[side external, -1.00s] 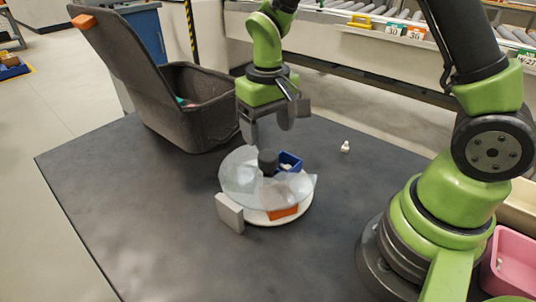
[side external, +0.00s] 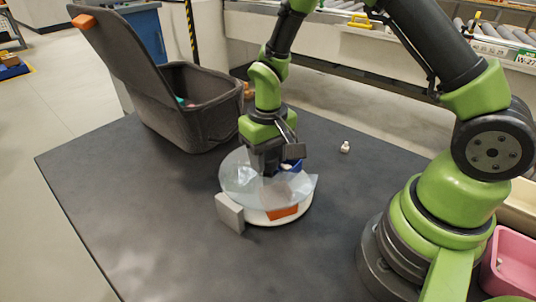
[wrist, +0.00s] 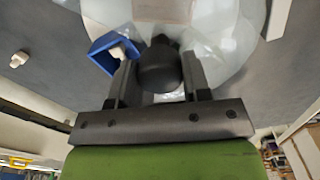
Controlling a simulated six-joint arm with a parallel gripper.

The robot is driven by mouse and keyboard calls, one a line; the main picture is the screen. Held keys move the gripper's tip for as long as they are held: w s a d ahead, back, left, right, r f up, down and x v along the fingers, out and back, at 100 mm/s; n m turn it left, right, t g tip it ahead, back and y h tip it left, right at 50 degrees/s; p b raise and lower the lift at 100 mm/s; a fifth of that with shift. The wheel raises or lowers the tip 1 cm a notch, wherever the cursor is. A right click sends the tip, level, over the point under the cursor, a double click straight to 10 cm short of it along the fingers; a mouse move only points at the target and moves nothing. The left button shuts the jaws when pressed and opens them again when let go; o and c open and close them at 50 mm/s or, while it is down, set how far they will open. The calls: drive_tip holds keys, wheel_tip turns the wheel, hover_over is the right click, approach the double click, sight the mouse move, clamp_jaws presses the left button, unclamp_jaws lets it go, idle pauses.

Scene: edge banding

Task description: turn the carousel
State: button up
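The carousel (side external: 290,215) is a round white turntable under a clear cover, standing on the dark table. A blue bin (side external: 293,165) and an orange bin (side external: 284,212) sit on it. My gripper (side external: 268,172) points down over its centre. In the wrist view my gripper (wrist: 158,70) has one finger on each side of the black centre knob (wrist: 160,66), open around it with narrow gaps showing. The blue bin (wrist: 101,50) there holds a small white piece (wrist: 124,53). In the side view my gripper mostly hides the knob.
A grey upright block (side external: 230,213) stands at the carousel's front left. A dark lidded container (side external: 195,110) is at the back left. A small white piece (side external: 345,147) lies to the right. A pink bin (side external: 508,262) is at the far right. The front left table is clear.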

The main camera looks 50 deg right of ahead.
drive_tip(key=shift+c, duration=1.2)
